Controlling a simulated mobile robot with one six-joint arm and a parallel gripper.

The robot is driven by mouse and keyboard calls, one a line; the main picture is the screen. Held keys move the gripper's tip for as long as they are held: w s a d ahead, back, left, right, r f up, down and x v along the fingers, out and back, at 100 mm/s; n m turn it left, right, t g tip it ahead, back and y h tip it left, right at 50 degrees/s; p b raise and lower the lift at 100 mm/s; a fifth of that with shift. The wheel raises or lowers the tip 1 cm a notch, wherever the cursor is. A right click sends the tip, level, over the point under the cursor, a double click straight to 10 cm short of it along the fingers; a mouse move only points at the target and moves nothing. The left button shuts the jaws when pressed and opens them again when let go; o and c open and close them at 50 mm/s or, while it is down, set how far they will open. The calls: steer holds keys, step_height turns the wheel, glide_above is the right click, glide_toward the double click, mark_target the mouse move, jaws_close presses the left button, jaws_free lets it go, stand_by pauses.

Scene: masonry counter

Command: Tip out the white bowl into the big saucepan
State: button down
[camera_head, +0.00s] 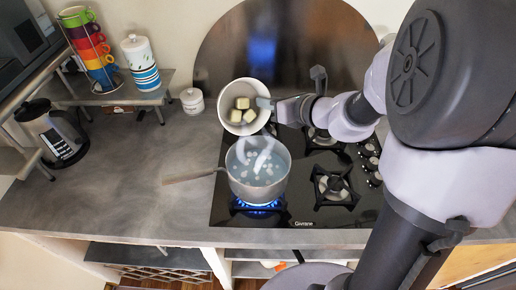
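The white bowl (255,88) is just behind the big saucepan and holds several pale yellow cubes (242,109). My gripper (265,103) is at the bowl's right rim and appears shut on it, with the arm coming in from the right. The bowl appears raised above the back of the hob, its open side facing the camera; its exact height and tilt are hard to tell. The big saucepan (234,182) stands on the front left burner over a blue flame. It holds bluish liquid with white pieces, and steam rises from it. Its handle points left.
The black gas hob (300,209) has other burners to the right. A small white lidded jar (192,101) stands left of the bowl. A kettle (48,129), stacked cups (90,46) and a striped canister (141,62) are further left. The counter (125,180) left of the pan is clear.

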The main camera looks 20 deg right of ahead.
steer(key=shift+s+d+r+t+b, duration=0.1)
steer(key=shift+s+t+b, duration=0.45)
steer(key=shift+b, duration=1.65)
steer(key=shift+s+d+r+n+t+y+b, duration=0.15)
steer(key=shift+s+t+y+b, duration=0.25)
steer(key=shift+b, duration=1)
steer(key=shift+s+d+r+n+t+y+b, duration=0.15)
steer(key=shift+s+t+b, duration=0.45)
steer(key=shift+b, duration=0.75)
steer(key=shift+s+t+y+b, duration=0.35)
steer(key=shift+t+b, duration=0.5)
steer(key=shift+b, duration=1.7)
steer(key=shift+s+d+r+n+t+b, duration=0.15)
steer(key=shift+s+n+t+b, duration=0.2)
steer(key=shift+b, duration=0.45)
steer(key=shift+s+t+y, duration=0.25)
steer(key=shift+t+y, duration=0.15)
steer(key=shift+t, duration=0.05)
steer(key=shift+r, duration=0.15)
